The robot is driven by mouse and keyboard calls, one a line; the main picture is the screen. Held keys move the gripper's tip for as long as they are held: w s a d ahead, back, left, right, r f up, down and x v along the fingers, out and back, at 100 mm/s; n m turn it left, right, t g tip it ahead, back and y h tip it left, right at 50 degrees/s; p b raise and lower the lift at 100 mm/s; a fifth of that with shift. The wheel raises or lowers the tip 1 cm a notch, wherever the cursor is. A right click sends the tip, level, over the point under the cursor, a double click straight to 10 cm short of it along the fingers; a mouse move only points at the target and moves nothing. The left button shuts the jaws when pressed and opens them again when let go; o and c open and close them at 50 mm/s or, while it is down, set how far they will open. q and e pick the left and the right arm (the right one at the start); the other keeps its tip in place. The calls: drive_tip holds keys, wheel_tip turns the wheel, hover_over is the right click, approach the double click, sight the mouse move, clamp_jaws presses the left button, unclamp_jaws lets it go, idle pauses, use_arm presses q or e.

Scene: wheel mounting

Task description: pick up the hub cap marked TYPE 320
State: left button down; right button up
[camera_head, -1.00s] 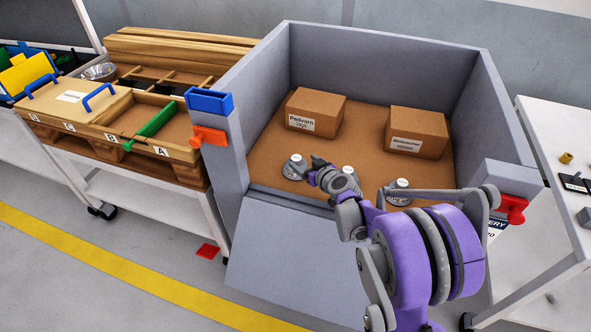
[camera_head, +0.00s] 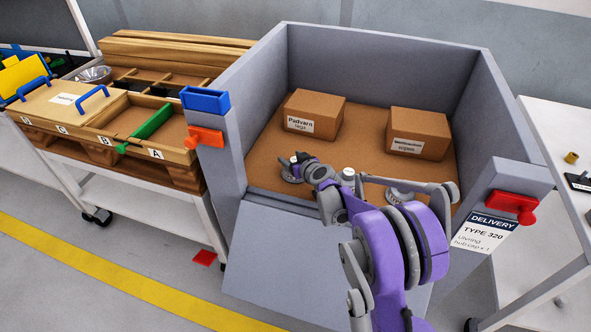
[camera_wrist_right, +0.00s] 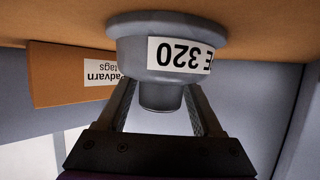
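The hub cap marked TYPE 320 (camera_wrist_right: 160,50) fills the top middle of the right wrist view; its white label shows "E 320" upside down. It is grey with a narrower knob (camera_wrist_right: 162,97). In the head view it is the left cap (camera_head: 289,174) on the brown crate floor, partly hidden by my gripper. My right gripper (camera_head: 299,161) is over this cap. Its fingers (camera_wrist_right: 163,105) stand on either side of the knob, apart, with gaps visible. Two more caps, a middle one (camera_head: 348,176) and a right one (camera_head: 398,197), are partly hidden by my arm. My left gripper is not in view.
The grey crate (camera_head: 385,60) has high walls and a sloping front panel. Two cardboard boxes, left (camera_head: 314,113) and right (camera_head: 418,133), stand behind the caps. A delivery card (camera_head: 482,236) reads TYPE 320. A wooden sectioned tray (camera_head: 150,125) is at the left.

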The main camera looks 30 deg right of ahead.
clamp_jaws()
idle(0.3)
